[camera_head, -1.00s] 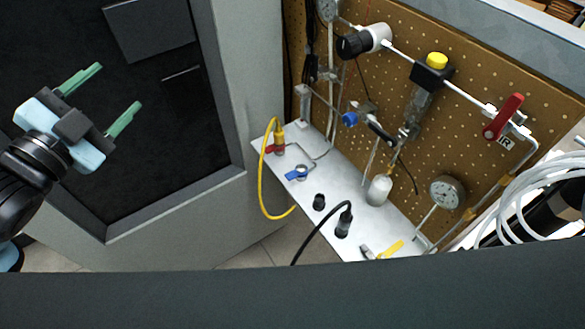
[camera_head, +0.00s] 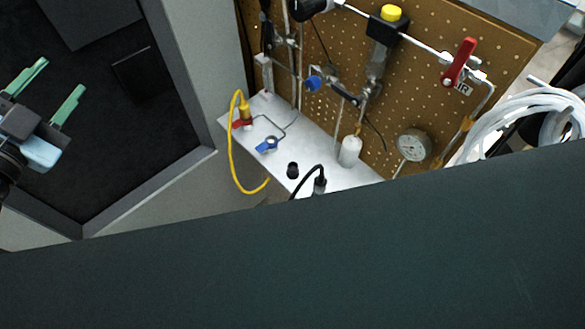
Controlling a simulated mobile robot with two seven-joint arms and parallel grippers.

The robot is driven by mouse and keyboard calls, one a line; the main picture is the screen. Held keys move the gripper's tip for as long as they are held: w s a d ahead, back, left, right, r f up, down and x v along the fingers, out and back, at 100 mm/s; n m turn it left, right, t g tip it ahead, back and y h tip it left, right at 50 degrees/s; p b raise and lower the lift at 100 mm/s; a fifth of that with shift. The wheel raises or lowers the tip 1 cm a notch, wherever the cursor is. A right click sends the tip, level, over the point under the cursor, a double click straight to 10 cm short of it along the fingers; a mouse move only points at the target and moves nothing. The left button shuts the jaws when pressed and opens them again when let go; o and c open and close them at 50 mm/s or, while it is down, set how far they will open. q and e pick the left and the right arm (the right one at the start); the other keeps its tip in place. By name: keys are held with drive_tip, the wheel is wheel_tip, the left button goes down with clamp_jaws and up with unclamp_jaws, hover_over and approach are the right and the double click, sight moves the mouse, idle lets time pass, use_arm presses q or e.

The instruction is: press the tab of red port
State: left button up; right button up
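The red port tab (camera_head: 241,125) is a small red piece at the left end of a white shelf, at the base of a yellow connector (camera_head: 245,110) with a yellow cable. A blue tab (camera_head: 267,145) lies to its right on the same shelf. My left gripper (camera_head: 55,85) is at the left edge in front of a dark panel, its two green fingers spread apart with nothing between them. It is well to the left of the red tab and apart from it. My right gripper does not show.
The white shelf (camera_head: 332,178) stands below a brown pegboard (camera_head: 520,35) with pipes, a red lever (camera_head: 459,62) and a gauge (camera_head: 413,145). A black plug (camera_head: 320,186) and a white hose coil (camera_head: 525,120) are nearby. A dark surface fills the bottom.

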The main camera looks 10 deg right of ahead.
use_arm(q)
clamp_jaws()
idle(1.4)
